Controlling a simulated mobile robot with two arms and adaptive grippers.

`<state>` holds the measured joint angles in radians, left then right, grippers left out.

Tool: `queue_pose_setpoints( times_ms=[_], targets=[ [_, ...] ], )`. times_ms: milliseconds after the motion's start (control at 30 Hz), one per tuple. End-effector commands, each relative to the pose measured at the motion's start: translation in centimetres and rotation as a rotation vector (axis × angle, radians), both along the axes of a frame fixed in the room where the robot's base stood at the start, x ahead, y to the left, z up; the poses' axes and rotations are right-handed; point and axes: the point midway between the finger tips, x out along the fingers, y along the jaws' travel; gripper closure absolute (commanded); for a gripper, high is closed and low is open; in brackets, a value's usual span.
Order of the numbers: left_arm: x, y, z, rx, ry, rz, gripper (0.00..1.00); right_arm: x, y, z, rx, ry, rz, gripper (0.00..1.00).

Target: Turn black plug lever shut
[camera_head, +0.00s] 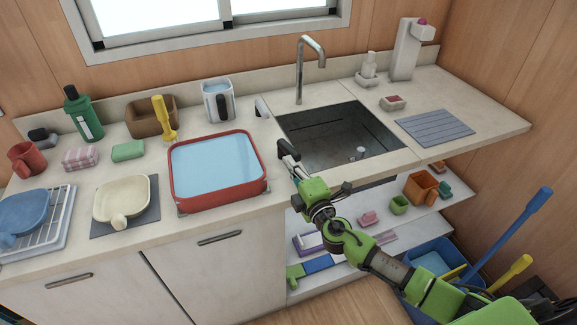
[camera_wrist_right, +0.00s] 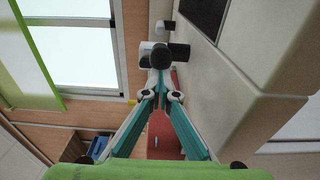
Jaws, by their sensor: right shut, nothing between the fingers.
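The black plug lever (camera_head: 288,148) shows as a short dark bar on the counter at the front left edge of the sink. In the right wrist view a dark rounded piece (camera_wrist_right: 179,55), seemingly this lever, appears just past the fingertips. My right gripper (camera_head: 286,160) is at the lever, its fingers closed together and empty; its teal fingers also show in the right wrist view (camera_wrist_right: 163,85). I cannot tell whether the tips touch the lever. My left gripper is not in view.
The sink (camera_head: 388,129) lies right of the lever. A red basin (camera_head: 265,171) of water stands close on the left. A pale lever-like piece (camera_head: 262,107) and a white jug (camera_head: 209,88) are farther back. A tall faucet (camera_head: 299,75) stands behind the sink.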

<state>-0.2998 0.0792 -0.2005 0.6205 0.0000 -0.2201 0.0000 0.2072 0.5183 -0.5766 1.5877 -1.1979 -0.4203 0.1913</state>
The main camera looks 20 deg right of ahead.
Motion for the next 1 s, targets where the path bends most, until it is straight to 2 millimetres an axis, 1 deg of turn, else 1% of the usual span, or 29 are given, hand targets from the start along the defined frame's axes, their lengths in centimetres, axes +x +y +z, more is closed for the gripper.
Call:
queue_pose_setpoints(
  times_ms=[400,567,767,1000],
  targets=[
    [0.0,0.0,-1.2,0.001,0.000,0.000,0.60,0.1,-1.0,0.0,-0.003,-0.002,0.063,1.00],
    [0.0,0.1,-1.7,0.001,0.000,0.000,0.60,0.1,-1.4,0.0,-0.002,-0.003,0.063,1.00],
    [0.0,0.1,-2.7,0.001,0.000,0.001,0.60,0.2,-2.5,-0.1,-0.002,-0.003,0.060,1.00],
    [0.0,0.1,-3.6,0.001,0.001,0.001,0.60,0.7,-4.3,-0.1,-0.002,-0.002,0.059,1.00]
  ],
)
